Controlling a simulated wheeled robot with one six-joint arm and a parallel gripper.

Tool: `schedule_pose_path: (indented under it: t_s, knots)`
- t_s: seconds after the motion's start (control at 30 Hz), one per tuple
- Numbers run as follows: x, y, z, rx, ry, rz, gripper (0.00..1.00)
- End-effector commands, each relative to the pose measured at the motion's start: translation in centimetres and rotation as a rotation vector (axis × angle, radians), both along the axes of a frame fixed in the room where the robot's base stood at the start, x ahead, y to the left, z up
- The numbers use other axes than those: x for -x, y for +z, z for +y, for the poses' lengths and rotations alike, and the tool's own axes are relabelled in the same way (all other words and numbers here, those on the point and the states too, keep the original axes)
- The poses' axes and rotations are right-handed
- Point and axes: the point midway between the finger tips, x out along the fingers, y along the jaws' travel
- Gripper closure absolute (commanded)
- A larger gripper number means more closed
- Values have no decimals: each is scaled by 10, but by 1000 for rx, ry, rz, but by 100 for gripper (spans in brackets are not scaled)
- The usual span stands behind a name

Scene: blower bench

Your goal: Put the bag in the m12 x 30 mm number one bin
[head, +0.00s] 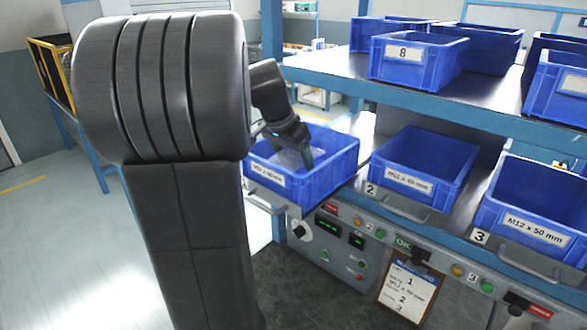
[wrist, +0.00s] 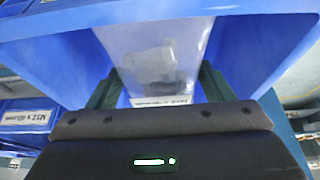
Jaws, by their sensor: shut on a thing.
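The number one bin (head: 335,178) is a blue open bin at the left end of the lower shelf; its front label is small and partly hard to read. My gripper (head: 306,160) reaches down into the opening of this bin. In the wrist view my gripper (wrist: 158,90) is shut on the bag (wrist: 150,45), a clear plastic bag with grey metal parts and a white label strip. Blue bin walls (wrist: 255,60) surround the bag in that view. I cannot tell whether the bag touches the bin floor. In the head view, the bag (head: 288,158) shows only faintly.
To the right stand the number two bin, M12 x 40 mm (head: 430,160), and the number three bin, M12 x 50 mm (head: 535,205). An upper shelf (head: 335,72) with several blue bins runs above. A control panel (head: 340,245) and a clipboard (head: 408,290) are below.

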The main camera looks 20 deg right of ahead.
Motion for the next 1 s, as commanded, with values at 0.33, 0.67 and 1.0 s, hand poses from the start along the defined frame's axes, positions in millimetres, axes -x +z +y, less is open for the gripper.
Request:
schedule_pose_path:
  t_s: [0.33,0.67,1.0]
  knots:
    - [0,-38,0,-1,-1,-1,67]
    - [0,-41,0,0,0,-2,67]
    - [0,-41,0,0,0,-1,4]
